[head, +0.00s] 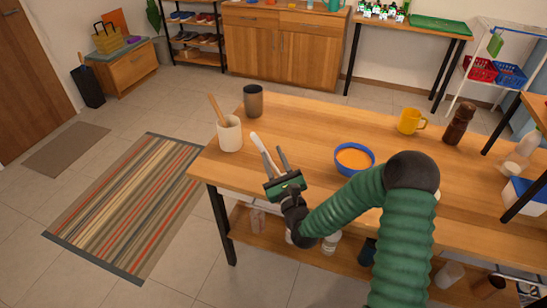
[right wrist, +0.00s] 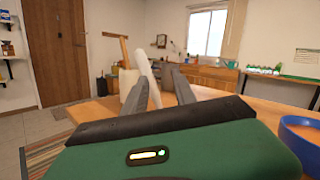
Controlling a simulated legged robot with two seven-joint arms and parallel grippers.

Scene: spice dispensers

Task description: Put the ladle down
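A long white utensil, seemingly the ladle (head: 259,145), shows beside and partly between the fingers of my right gripper (head: 276,164), over the left part of the wooden table. In the right wrist view the white utensil (right wrist: 146,68) rises tilted past the left finger of my right gripper (right wrist: 160,84). The fingers stand apart with a visible gap, and I see no clear grip on the utensil. Its lower end is hidden, so I cannot tell whether it touches the table. My left gripper is not in view.
A white crock (head: 230,134) with a wooden utensil and a brown cup (head: 253,101) stand to the left. A blue bowl of orange food (head: 354,158) is right of the gripper. A yellow mug (head: 410,121) and pepper mill (head: 459,123) stand farther right. The table's middle (head: 320,125) is clear.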

